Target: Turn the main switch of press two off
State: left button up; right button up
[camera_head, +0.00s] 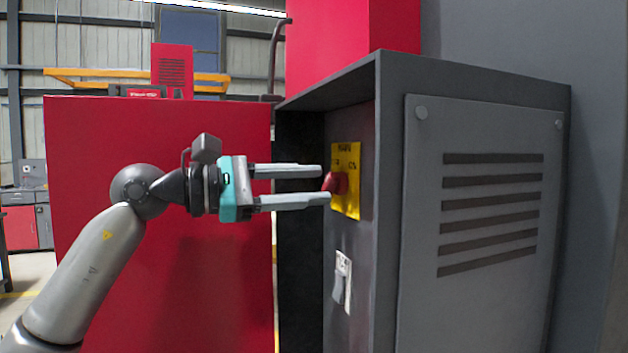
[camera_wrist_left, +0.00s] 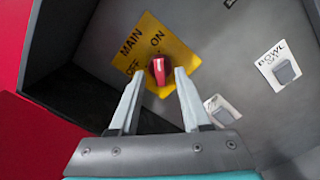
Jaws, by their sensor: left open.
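The main switch is a red rotary knob (camera_head: 336,183) on a yellow plate (camera_head: 347,205), set in the recessed side of a grey cabinet. In the left wrist view the red knob (camera_wrist_left: 158,69) shows on the yellow plate (camera_wrist_left: 178,48) with the words MAIN, ON and OFF; its handle points roughly towards ON. My left gripper (camera_head: 326,183) is open, its two fingers reaching to the knob, one above and one below it in the head view. In the left wrist view the fingertips (camera_wrist_left: 158,75) lie on either side of the knob; contact cannot be told. My right gripper is not in view.
Below the main switch is a white plate with a grey switch (camera_head: 341,282). The left wrist view shows a plate marked BOWL (camera_wrist_left: 284,66) and another small plate (camera_wrist_left: 222,110). The cabinet's hood edge (camera_head: 330,82) juts out above the recess. A red panel (camera_head: 160,215) stands behind my left arm.

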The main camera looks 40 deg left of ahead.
pick_arm(q)
jog(key=shift+w+d, duration=0.25)
jog(key=shift+w, duration=0.3)
jog(key=shift+c, duration=0.3)
grip_shut()
